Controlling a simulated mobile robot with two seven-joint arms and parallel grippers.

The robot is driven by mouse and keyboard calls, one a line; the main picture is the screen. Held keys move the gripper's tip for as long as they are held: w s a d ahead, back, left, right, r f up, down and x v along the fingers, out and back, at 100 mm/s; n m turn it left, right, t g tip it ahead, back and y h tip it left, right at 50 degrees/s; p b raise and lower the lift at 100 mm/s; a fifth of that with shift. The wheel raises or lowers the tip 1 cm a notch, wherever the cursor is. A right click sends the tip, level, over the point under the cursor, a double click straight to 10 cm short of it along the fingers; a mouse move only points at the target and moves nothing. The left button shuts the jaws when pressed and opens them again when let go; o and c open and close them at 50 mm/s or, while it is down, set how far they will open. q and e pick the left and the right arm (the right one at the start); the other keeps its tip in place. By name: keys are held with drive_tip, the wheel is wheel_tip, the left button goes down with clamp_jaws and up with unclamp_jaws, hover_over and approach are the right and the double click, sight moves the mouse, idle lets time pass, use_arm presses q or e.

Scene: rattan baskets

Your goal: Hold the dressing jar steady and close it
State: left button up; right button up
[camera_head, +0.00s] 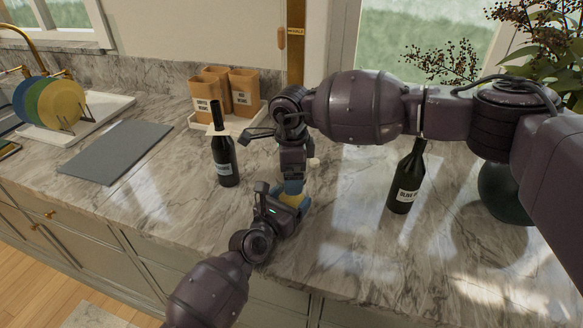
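The dressing jar (291,199) is a small vessel with a yellowish body, partly hidden near the counter's front middle. A blue part (294,187) shows at its top; I cannot tell whether it is the lid. My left gripper (284,197) comes in from the front left, with its fingers on either side of the jar and seemingly closed around it. My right gripper (293,178) points straight down just above the jar, at the blue part. Its fingertips are too small and dark to show whether they are open or touching.
A dark bottle (225,160) stands left of the grippers, and an olive oil bottle (405,180) to the right. Behind are wooden canisters (243,92) on a tray. A grey board (117,152) and a plate rack (62,118) lie left. The front right counter (400,265) is clear.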

drive_tip(key=c, duration=1)
drive_tip(key=o, duration=1.1)
wheel_tip(320, 180, up, 12)
drive_tip(key=shift+r, duration=0.1)
use_arm(q)
drive_tip(key=o, duration=1.7)
drive_tip(key=v, duration=1)
drive_tip(key=shift+s+a, duration=0.15)
drive_tip(key=shift+s, duration=0.2)
